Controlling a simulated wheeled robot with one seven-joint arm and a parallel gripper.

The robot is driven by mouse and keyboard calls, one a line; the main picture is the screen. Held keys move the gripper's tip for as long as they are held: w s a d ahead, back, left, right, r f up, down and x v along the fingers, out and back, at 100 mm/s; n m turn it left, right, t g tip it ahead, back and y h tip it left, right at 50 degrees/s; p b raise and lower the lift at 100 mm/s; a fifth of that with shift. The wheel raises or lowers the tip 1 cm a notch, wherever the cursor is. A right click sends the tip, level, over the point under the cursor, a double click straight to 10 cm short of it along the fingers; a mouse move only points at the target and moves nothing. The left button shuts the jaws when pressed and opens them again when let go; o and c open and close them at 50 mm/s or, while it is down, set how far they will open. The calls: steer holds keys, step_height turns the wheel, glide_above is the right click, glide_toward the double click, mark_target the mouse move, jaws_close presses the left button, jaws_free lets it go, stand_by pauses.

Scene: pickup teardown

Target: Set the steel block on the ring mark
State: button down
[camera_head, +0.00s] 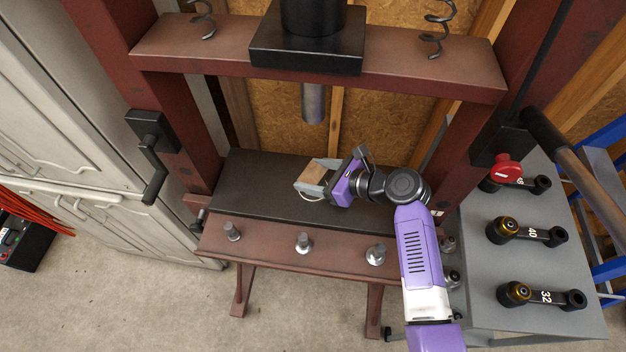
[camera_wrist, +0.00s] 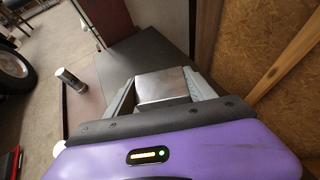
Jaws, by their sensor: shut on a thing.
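The steel block (camera_head: 314,172) is between the fingers of my gripper (camera_head: 311,179), over the dark press bed plate (camera_head: 260,190). In the wrist view the block (camera_wrist: 162,86) shows as a grey, shiny box with a finger on each side. My gripper is shut on it. A pale curved line, part of the ring mark (camera_head: 311,200), shows on the plate just in front of the block. The rest of the ring is hidden under the gripper and block. I cannot tell whether the block touches the plate.
The press ram (camera_head: 313,103) hangs above and behind the block. Red-brown frame posts stand on both sides. Several metal pins (camera_head: 303,243) stand along the front beam. A grey bench (camera_head: 525,265) with numbered black tools is at right.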

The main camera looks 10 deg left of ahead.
mark_target(321, 184)
steer(key=shift+f, duration=1.35)
steer(key=shift+f, duration=0.15)
steer(key=shift+c, duration=1.6)
jaws_free()
steer(key=shift+f, duration=0.1)
steer(key=shift+r, duration=0.2)
steer(key=v, duration=1.2)
steer(key=shift+f, duration=0.1)
